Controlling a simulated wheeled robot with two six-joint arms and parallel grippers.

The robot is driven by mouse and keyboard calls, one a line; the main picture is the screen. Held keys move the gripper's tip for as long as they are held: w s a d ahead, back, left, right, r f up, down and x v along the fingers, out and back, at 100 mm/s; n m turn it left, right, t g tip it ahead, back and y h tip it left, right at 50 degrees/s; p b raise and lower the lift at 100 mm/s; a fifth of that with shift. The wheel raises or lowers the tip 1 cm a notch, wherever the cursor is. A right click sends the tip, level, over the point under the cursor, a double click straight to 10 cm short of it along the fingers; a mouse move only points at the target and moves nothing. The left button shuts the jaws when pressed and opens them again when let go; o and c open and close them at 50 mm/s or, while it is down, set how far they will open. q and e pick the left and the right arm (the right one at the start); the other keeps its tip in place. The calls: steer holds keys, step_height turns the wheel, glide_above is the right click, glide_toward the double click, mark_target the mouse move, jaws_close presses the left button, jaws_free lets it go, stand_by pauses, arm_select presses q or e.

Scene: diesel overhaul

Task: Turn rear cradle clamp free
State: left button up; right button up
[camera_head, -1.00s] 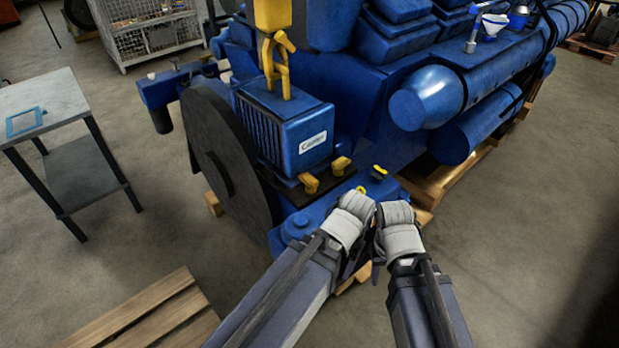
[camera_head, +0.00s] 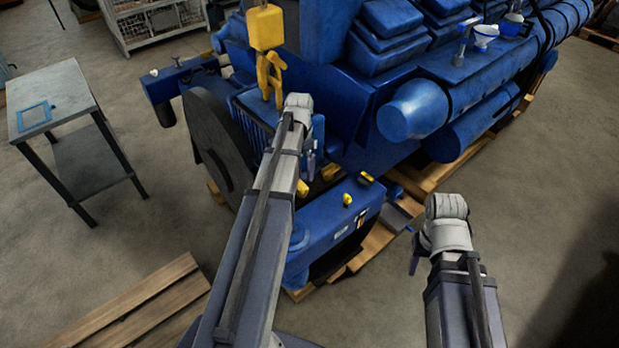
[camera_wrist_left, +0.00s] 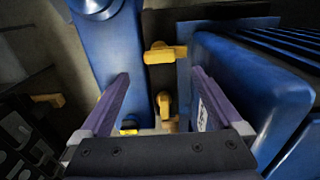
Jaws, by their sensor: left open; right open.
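Yellow clamp handles sit at the foot of the blue cooler block (camera_head: 258,120). One clamp (camera_head: 302,188) is at its near corner and another (camera_head: 332,170) is further right; I cannot tell which is the rear one. In the left wrist view, one yellow clamp (camera_wrist_left: 165,52) lies just beyond the fingertips and another (camera_wrist_left: 163,103) shows between the fingers. My left gripper (camera_wrist_left: 160,76) is open, empty and above these clamps; my own arm mostly hides it in the head view. My right gripper (camera_head: 415,258) hangs right of the blue beam, away from the clamps.
A yellow hoist hook (camera_head: 268,75) hangs at the cooler, close to my left wrist. The blue beam (camera_head: 325,232) carries smaller yellow pieces (camera_head: 347,199). The engine (camera_head: 410,105) stands behind on a wooden pallet (camera_head: 440,175). The floor on the right is clear.

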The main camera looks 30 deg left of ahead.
mark_target(302, 184)
arm_select(q)
steer(key=shift+f+b, duration=3.95)
steer(key=shift+f, duration=0.05)
steer(key=shift+r, duration=0.1)
steer(key=shift+c, duration=0.2)
steer(key=c, duration=1.3)
